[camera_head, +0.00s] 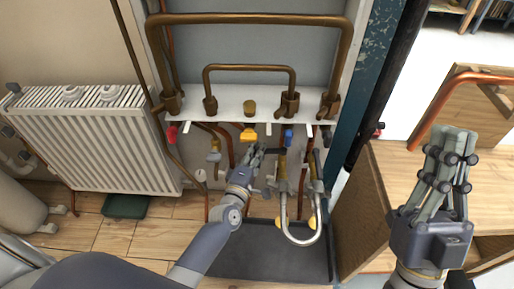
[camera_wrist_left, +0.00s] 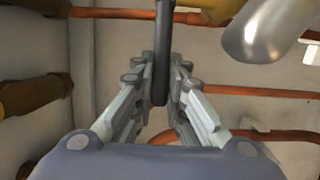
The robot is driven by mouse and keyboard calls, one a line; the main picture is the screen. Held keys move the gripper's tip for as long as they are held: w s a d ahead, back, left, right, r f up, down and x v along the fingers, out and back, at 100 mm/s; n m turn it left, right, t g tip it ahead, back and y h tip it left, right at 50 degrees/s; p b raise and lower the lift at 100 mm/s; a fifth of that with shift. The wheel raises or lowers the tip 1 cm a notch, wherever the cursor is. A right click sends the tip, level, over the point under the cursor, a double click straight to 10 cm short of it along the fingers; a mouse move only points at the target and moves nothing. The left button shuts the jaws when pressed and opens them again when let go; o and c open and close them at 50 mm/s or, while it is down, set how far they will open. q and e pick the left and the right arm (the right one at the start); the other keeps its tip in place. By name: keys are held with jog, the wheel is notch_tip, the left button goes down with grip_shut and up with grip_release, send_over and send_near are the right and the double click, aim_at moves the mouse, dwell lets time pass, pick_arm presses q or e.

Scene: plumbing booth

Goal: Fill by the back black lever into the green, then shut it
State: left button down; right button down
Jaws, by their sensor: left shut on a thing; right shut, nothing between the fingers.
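My left gripper (camera_head: 257,153) reaches in under the white shelf and is shut on a black lever (camera_wrist_left: 162,60), which stands between its fingers in the left wrist view. In the head view a black lever (camera_head: 275,151) shows just right of the fingertips, beside a brass valve. A dark green, flat-topped thing (camera_head: 126,205) sits on the wooden floor below the radiator; I cannot see inside it. My right gripper (camera_head: 453,158) is shut and empty, raised at the right, apart from the pipes.
The white shelf (camera_head: 230,100) carries brass pipes, with red, yellow and blue levers below. A curved silver spout (camera_head: 300,240) hangs over a dark tray (camera_head: 262,262). A white radiator (camera_head: 95,140) stands left. A wooden bench (camera_head: 400,165) is at the right.

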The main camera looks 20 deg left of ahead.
pick_arm(q)
jog(key=n+y+p, duration=0.1)
jog(key=s+y+p, duration=0.1)
jog(key=shift+d+n+y, duration=0.25)
jog(key=shift+n+y, duration=0.15)
pick_arm(e)
jog(key=w+f+g+h, duration=0.2)
jog(key=w+f+g, duration=0.4)
jog(key=w+f, duration=0.1)
jog(key=shift+a+f, duration=0.4)
jog(key=shift+f, duration=0.1)
pick_arm(q)
jog(key=c, duration=1.6)
grip_release()
jog(key=shift+s, duration=0.1)
jog(key=s+d, duration=0.1)
jog(key=s, duration=1.1)
jog(key=shift+d, duration=0.25)
